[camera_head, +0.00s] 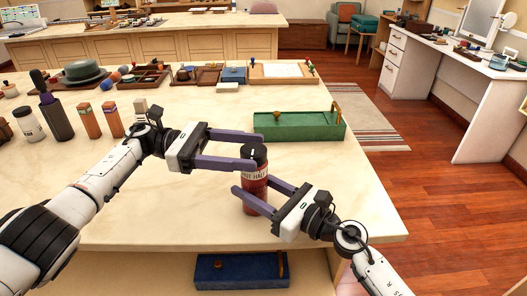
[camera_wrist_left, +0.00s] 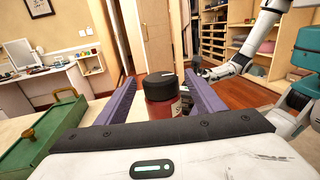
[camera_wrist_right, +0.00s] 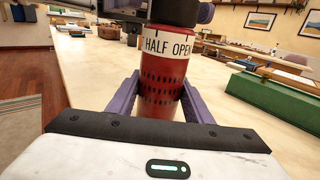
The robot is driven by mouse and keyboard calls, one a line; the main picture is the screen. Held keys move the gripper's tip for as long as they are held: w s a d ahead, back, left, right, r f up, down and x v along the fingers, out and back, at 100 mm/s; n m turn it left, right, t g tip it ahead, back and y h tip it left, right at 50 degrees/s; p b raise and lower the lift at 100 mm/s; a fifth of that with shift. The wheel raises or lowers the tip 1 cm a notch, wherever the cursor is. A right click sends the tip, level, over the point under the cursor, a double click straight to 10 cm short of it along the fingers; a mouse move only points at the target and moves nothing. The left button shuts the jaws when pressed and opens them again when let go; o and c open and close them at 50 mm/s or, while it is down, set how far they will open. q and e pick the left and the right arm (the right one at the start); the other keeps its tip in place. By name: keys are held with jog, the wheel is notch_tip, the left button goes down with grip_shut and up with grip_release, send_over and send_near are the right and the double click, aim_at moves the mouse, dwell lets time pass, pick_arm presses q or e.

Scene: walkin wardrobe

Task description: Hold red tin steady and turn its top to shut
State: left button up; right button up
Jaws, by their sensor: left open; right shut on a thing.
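The red tin (camera_head: 256,192) stands upright near the front right of the cream counter. It has a black top (camera_head: 254,154) and a white label band; in the right wrist view the label (camera_wrist_right: 168,47) reads "HALF OPEN". My right gripper (camera_head: 252,187) is shut on the red body of the tin (camera_wrist_right: 163,85), below the label. My left gripper (camera_head: 250,152) is open at the height of the black top, its fingers on either side of it. In the left wrist view the black top (camera_wrist_left: 160,83) sits between the purple fingers, with gaps visible.
A green box (camera_head: 299,126) lies behind the tin on the counter (camera_head: 180,225). Bottles and small blocks (camera_head: 88,118) stand to the left, and trays and a green hat (camera_head: 84,73) are farther back. A blue box (camera_head: 240,270) is below the counter's front edge.

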pick_arm(q)
jog(key=shift+w+a, duration=0.15)
jog(key=shift+a, duration=0.65)
jog(key=shift+r, duration=0.1)
